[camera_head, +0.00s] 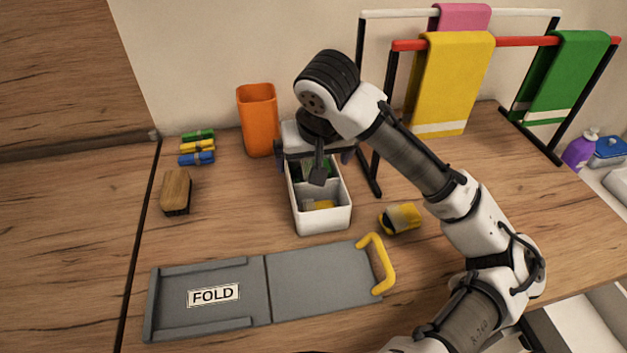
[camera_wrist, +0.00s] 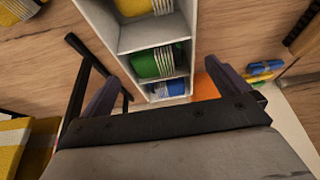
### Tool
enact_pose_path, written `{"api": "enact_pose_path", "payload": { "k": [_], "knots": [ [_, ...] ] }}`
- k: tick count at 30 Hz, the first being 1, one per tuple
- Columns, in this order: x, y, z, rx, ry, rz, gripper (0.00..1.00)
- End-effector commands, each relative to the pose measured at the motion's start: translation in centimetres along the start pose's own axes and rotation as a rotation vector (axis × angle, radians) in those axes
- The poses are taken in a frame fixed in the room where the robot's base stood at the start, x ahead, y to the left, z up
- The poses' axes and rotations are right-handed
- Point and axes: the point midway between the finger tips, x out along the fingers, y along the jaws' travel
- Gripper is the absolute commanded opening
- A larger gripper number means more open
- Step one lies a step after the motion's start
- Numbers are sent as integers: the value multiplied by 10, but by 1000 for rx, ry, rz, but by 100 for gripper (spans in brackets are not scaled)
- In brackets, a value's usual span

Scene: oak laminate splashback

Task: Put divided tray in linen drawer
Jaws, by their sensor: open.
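The divided tray (camera_head: 324,219) is a long white box on the wooden worktop, with compartments in a row. In the wrist view the tray (camera_wrist: 124,40) holds folded yellow, green and blue cloths in separate compartments. My gripper (camera_head: 316,160) is over the tray's far end, pointing down. In the wrist view my gripper (camera_wrist: 172,88) is open, with one dark finger on each side of the tray's width. I cannot tell whether either finger touches it. A pale, open drawer-like shape (camera_head: 585,325) shows at the bottom right; I cannot tell if it is the linen drawer.
An orange cup (camera_head: 257,120) stands close behind the tray. A towel rack (camera_head: 420,45) rises to the right. A grey folding board (camera_head: 325,279) marked FOLD lies in front, near a yellow-and-dark item (camera_head: 401,218). A brush (camera_head: 176,192) and coloured clips (camera_head: 197,148) lie left.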

Motion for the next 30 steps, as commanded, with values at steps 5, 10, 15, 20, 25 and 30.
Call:
{"api": "enact_pose_path", "payload": {
  "k": [5,10,15,20,25,30],
  "knots": [
    [20,1,0,2,0,1,100],
    [30,1,-2,1,0,1,100],
    [52,3,-4,3,-1,1,100],
    [72,2,-3,3,0,2,100],
    [76,2,-3,2,2,1,100],
    [75,2,-3,2,1,1,91]
  ]
}}
